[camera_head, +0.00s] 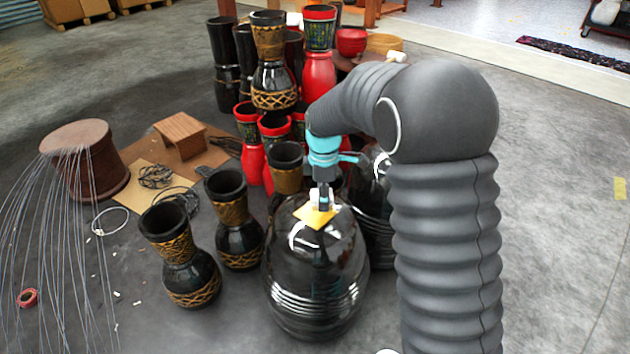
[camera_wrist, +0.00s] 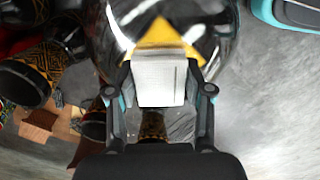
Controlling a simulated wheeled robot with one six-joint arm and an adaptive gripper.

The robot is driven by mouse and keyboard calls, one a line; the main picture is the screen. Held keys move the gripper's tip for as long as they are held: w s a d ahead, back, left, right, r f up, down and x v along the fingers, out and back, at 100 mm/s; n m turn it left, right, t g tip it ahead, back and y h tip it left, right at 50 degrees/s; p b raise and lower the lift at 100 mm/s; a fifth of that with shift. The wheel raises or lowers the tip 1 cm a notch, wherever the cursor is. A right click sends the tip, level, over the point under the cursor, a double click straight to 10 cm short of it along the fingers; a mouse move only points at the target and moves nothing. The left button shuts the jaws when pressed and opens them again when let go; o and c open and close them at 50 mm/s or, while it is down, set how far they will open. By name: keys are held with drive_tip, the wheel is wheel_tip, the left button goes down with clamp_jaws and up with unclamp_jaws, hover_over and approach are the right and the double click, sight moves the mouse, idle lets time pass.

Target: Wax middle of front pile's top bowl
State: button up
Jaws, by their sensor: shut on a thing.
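The front pile is a stack of glossy black bowls (camera_head: 318,275), rounded side up, with ridged edges showing low down. Its top bowl (camera_head: 345,240) is smooth and reflective. My gripper (camera_head: 322,203) points down over the upper part of this bowl and is shut on a white block (camera_wrist: 160,80). A yellow cloth or pad (camera_head: 314,216) lies under the block, against or just above the bowl's top; I cannot tell whether it touches. The yellow pad also shows in the wrist view (camera_wrist: 160,38), its corner reaching past the block onto the bowl's shiny surface.
Another black pile (camera_head: 376,215) stands just behind, partly hidden by my arm. Black and gold goblet drums (camera_head: 180,255) stand close on the left. Red and black drums (camera_head: 318,75) are stacked behind.

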drive_tip(key=shift+r+p, duration=1.45)
drive_tip(key=shift+r, duration=0.95)
drive_tip(key=shift+s, duration=0.1)
